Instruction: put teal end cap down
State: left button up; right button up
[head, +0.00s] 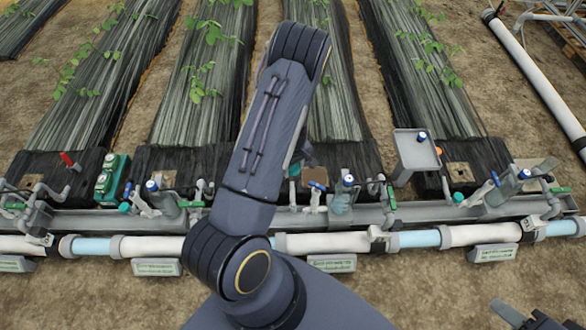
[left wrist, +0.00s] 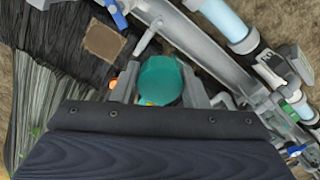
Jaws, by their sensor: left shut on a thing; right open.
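The teal end cap (left wrist: 160,80) sits between the fingers of my left gripper (left wrist: 158,88) in the left wrist view. The gripper is shut on it, above or beside the grey channel; I cannot tell whether the cap touches anything below. In the head view my left arm hides most of this gripper, and a small teal piece (head: 294,170) shows at the arm's right edge. Similar teal caps are on the skid at left (head: 124,207) and at right (head: 458,197). My right gripper (head: 532,319) is partly in view at the bottom right corner, open and away from the skid.
A grey channel (head: 405,214) with valves and fittings runs across, with a white and blue pipe (head: 345,242) in front. A grey tray (head: 414,152) on a post stands right of my arm. A teal-green unit (head: 111,178) stands at left. Covered beds lie behind.

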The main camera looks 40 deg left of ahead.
pick_arm(q)
jog(key=shift+r, duration=0.5)
